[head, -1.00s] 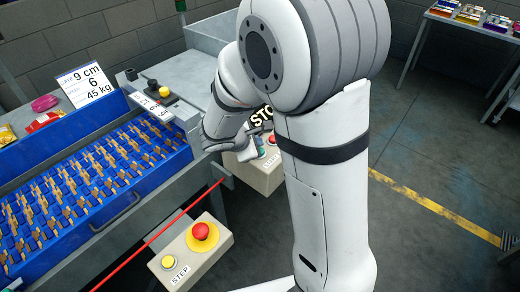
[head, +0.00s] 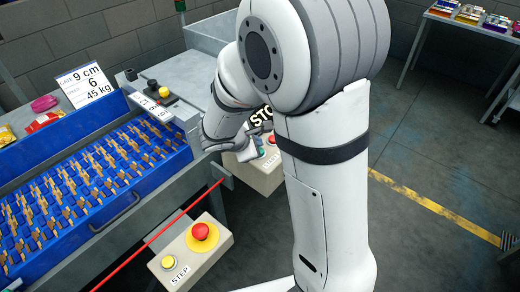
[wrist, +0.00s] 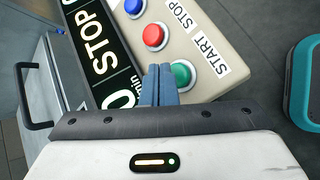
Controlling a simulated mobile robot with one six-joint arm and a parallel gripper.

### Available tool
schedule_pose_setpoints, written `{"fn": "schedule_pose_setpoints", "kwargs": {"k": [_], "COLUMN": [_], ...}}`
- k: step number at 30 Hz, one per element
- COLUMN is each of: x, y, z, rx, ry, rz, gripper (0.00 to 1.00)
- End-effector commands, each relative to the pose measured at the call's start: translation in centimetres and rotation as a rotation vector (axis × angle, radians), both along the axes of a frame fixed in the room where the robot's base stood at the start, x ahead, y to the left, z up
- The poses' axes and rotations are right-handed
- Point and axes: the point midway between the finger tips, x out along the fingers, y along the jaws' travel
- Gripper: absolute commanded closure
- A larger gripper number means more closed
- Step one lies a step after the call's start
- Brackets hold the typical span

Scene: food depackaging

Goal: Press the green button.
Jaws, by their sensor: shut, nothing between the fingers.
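The green button (wrist: 183,74) is a round domed button on the beige control box (wrist: 190,45), beside the white START label. My gripper (wrist: 158,70) is shut and empty, its blue-grey fingertips close to the left of the green button in the wrist view. I cannot tell whether a fingertip touches the button. A red button (wrist: 154,36) sits above the fingertips, and a blue button (wrist: 134,7) is further up. In the head view the control box (head: 265,177) is partly hidden behind my arm.
A second box with a red mushroom button (head: 201,231) and a yellow button (head: 169,262) stands in front.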

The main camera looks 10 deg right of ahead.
Motion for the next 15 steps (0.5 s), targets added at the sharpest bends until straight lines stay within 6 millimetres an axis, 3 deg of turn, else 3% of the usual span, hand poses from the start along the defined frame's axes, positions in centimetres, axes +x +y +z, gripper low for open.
{"fn": "schedule_pose_setpoints", "kwargs": {"k": [15], "x": [-0.07], "y": [0.03], "z": [-0.67], "rx": [0.0], "ry": [-0.001], "rz": [0.001], "gripper": [1.0]}}
